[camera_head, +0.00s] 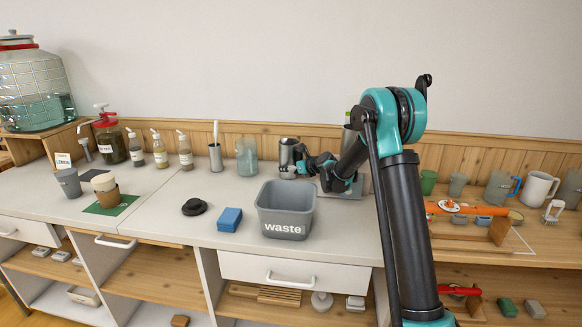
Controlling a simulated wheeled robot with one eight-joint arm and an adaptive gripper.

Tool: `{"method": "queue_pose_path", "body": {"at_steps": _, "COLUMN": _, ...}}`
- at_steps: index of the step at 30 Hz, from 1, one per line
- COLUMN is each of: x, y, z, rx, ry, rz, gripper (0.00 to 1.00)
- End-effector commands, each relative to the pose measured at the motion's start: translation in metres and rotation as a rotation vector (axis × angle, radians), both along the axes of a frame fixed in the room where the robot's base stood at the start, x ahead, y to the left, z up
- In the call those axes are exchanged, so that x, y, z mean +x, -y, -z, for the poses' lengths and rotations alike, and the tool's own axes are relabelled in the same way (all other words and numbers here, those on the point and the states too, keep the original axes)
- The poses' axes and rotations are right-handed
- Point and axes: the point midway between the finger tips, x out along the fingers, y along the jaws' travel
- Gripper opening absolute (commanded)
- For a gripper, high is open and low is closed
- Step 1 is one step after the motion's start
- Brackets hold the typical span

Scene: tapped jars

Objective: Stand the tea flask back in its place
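A silver metal cylinder (288,150) stands upright near the back of the counter; it may be the tea flask, but no label on it can be read. My gripper (296,168) is at its right side, low down, close to or touching it. The fingers are too small and overlapped to show whether they are open or closed around it. Another tall grey shape (348,139) with a bit of green at its top is mostly hidden behind my arm. A grey mat (345,193) lies below it, partly covered by my arm.
A grey waste bin (286,222) stands in front of my gripper. A blue block (230,219) and a black disc (194,207) lie left of it. A glass jar (247,157) and a steel cup (216,158) stand at the back. A cup (106,190) stands on a green mat.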

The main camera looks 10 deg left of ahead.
Motion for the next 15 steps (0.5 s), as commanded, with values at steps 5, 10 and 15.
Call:
{"method": "queue_pose_path", "body": {"at_steps": 5, "x": 0.0, "y": 0.0001, "z": -0.0004, "rx": 0.0, "ry": 0.0, "rz": 0.0, "gripper": 0.97}}
{"method": "queue_pose_path", "body": {"at_steps": 10, "x": 0.0, "y": 0.0001, "z": -0.0004, "rx": 0.0, "ry": 0.0, "rz": 0.0, "gripper": 0.97}}
{"method": "queue_pose_path", "body": {"at_steps": 15, "x": 0.0, "y": 0.0, "z": -0.0026, "rx": 0.0, "ry": 0.0, "rz": 0.0, "gripper": 0.97}}
